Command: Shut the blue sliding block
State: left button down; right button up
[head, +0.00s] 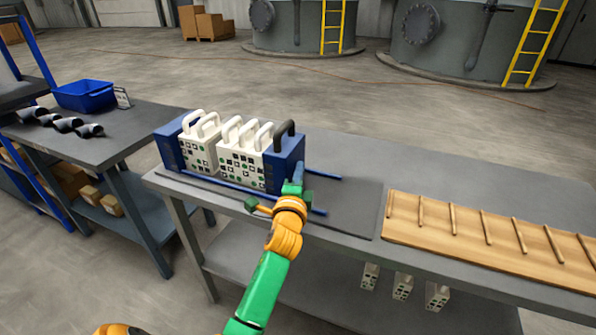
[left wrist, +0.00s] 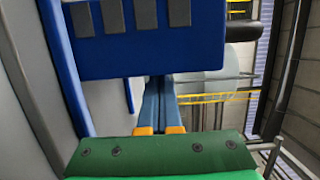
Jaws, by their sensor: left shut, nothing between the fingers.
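The blue sliding block (head: 287,160), with a dark arched handle on top, stands on the rails at the right end of the white plates (head: 243,160). No clear gap shows between the block and the nearest plate. A blue end block (head: 171,146) stands at the left end of the row. My left gripper (head: 298,175) is shut and empty at the block's right side. In the left wrist view a blue block face with grey pads (left wrist: 140,50) fills the top, and the closed blue fingers (left wrist: 160,85) reach up to it; contact cannot be told. My right gripper is out of view.
Blue rails (head: 318,176) run on past the block to the right over a dark mat (head: 350,205). A wooden rack with pegs (head: 470,235) lies further right. A side table (head: 120,125) at left holds a blue bin (head: 85,96) and grey pipe pieces.

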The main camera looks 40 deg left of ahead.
aim_at(287, 167)
pick_arm(q)
jog(key=shift+w+d, duration=0.2)
jog(key=shift+d, duration=0.05)
jog(key=a+p, duration=0.1)
jog(key=a, duration=0.1)
jog(key=s+a, duration=0.1)
jog(key=shift+a+r+p, duration=0.15)
jog(key=shift+a+p, duration=0.2)
jog(key=shift+p, duration=0.05)
jog(key=shift+a, duration=0.25)
jog(key=shift+d, duration=0.1)
